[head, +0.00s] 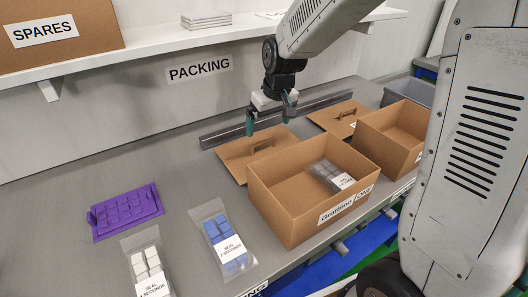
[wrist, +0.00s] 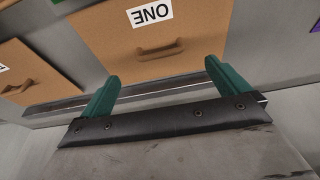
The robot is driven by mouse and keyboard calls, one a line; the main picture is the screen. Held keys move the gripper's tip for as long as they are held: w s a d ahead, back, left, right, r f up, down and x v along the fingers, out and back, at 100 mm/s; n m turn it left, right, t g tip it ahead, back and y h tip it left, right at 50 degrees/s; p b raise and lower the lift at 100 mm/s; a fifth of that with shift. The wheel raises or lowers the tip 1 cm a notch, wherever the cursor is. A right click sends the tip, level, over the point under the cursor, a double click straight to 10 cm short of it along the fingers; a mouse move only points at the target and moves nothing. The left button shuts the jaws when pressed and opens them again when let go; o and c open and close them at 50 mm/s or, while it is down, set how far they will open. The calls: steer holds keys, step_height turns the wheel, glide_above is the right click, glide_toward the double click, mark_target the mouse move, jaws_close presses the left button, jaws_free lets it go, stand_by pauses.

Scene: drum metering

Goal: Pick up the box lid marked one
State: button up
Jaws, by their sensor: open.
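The box lid marked ONE is a flat brown cardboard panel (head: 232,154) with a raised handle, lying on the bench behind the front cardboard box in the head view. In the wrist view the lid (wrist: 205,25) shows its ONE label (wrist: 150,13) upside down and its handle (wrist: 160,50). The label is hidden by the box in the head view. My gripper (head: 270,115) is open and empty above the lid, its green fingers apart. In the wrist view the gripper (wrist: 160,76) has the handle appearing between and beyond its fingertips, with no contact seen.
The front box (head: 285,210), marked ONE, holds a bagged item. A second lid (head: 326,115) and second box (head: 405,125) lie to the right. A metal rail (head: 225,134) runs behind the lids. A purple tray (head: 127,211) and blue bag (head: 222,240) lie left; the bench there is mostly clear.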

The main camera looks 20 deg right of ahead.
mark_target(264, 141)
steer(key=x, duration=0.9)
steer(key=shift+w, duration=0.3)
steer(key=c, duration=0.9)
